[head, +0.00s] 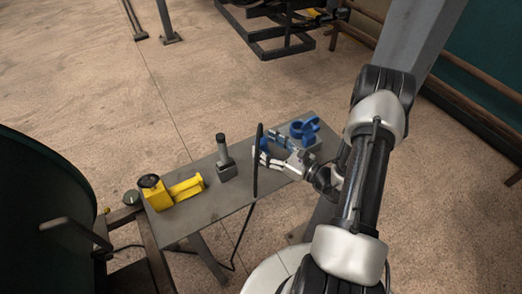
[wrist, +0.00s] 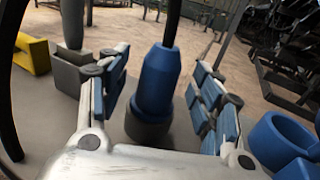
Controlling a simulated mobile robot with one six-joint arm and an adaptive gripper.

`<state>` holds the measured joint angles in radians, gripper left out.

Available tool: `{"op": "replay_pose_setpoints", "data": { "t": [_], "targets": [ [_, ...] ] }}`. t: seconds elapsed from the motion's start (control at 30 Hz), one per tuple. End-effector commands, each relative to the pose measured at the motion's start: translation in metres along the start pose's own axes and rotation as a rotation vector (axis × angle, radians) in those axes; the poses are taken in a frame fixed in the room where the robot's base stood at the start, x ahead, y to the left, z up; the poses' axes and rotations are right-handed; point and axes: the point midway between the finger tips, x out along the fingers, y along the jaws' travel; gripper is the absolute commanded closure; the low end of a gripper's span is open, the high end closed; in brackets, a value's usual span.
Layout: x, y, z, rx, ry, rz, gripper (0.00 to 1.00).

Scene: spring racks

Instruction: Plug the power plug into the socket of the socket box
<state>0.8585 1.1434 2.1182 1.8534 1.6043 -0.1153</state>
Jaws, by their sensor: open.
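The blue power plug (wrist: 157,80) stands upright in the wrist view, with a black cable rising from its top. Its lower end is in or on a short dark round holder (wrist: 146,130); which of these I cannot tell. My gripper (wrist: 160,68) is open, with a blue-padded finger on each side of the plug and visible gaps. In the head view my gripper (head: 272,150) is over the right part of the table and mostly hides the plug. A yellow body with a dark round end (head: 184,189) lies at the table's left; whether it is the socket box I cannot tell.
A grey block with an upright dark cylinder (head: 226,172) stands mid-table. A blue ring-shaped part (head: 306,128) is right of my gripper. The black cable (head: 242,235) loops up and drops past the front edge. The grey table (head: 205,222) has bare room in front.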

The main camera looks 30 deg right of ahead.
Motion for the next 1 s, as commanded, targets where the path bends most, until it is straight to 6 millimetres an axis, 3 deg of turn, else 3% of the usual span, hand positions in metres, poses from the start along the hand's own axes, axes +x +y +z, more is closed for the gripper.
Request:
{"op": "replay_pose_setpoints", "data": {
  "t": [0.1,0.33,1.0],
  "targets": [
    [0.0094,0.0002,-0.0001,-0.001,0.000,0.001,0.40],
    [0.0102,-0.0002,0.0005,0.000,0.000,-0.001,0.40],
    [0.0099,-0.0001,0.0003,0.000,0.000,-0.001,0.85]
  ]
}}
